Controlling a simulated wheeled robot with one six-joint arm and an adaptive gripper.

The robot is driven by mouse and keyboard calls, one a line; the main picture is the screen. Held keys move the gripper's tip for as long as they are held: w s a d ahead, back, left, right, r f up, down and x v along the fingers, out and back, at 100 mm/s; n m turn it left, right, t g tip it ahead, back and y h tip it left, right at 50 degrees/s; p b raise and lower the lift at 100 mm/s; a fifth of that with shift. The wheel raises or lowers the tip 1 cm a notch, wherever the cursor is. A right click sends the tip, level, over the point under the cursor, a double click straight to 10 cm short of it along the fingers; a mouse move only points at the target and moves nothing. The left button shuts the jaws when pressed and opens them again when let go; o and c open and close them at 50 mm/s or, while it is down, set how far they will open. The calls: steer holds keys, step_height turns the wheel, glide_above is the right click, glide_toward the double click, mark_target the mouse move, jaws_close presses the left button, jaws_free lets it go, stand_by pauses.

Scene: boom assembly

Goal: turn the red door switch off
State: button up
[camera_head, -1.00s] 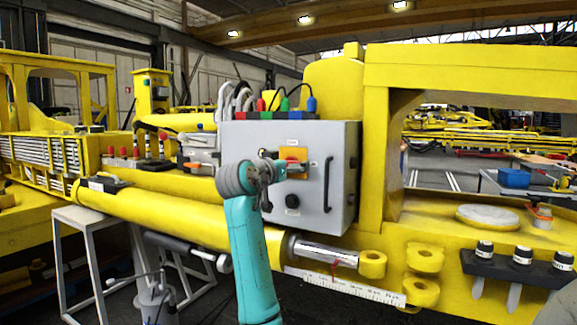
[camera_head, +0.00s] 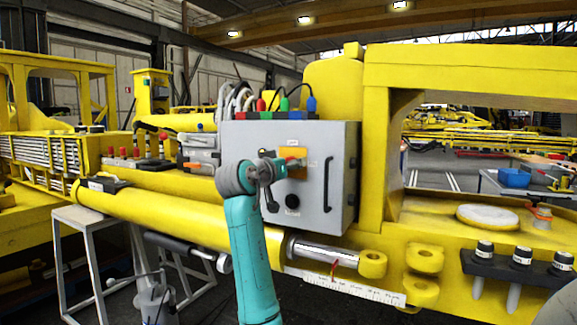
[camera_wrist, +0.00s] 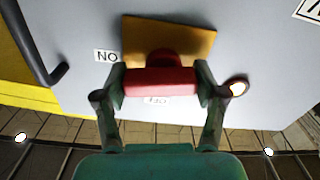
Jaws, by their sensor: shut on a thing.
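The red door switch (camera_wrist: 160,82) sits on a yellow-orange plate (camera_wrist: 190,38) on the door of a grey control box (camera_head: 325,140). In the wrist view its bar lies level across the picture. My gripper (camera_wrist: 160,84) has one finger at each end of the bar and is shut on it. An "ON" label (camera_wrist: 107,56) appears upside down beside the plate. An "OFF" label (camera_wrist: 156,100) shows partly, just below the bar. In the head view my gripper (camera_head: 289,164) reaches the plate (camera_head: 293,149) and mostly hides the switch.
A black door handle (camera_head: 328,185) stands to the right of the switch, and a black round knob (camera_head: 292,201) sits below it. A long yellow cylinder (camera_head: 170,218) runs below the box. Red, green and blue connectors (camera_head: 285,104) stand on top.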

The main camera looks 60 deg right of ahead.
steer(key=n, duration=0.4)
steer(key=shift+n, duration=0.3)
steer(key=n, duration=0.3)
steer(key=shift+w+r+n, duration=0.1)
steer(key=shift+n, duration=0.2)
steer(key=n, duration=0.3)
steer(key=shift+n, duration=0.3)
steer(key=shift+w+n, duration=0.1)
steer(key=shift+n, duration=1.8)
steer(key=o, duration=1.1)
steer(key=shift+o, duration=0.2)
steer(key=shift+a, duration=0.15)
steer(key=a, duration=1.1)
steer(key=shift+s+a, duration=0.35)
steer(key=shift+s, duration=0.1)
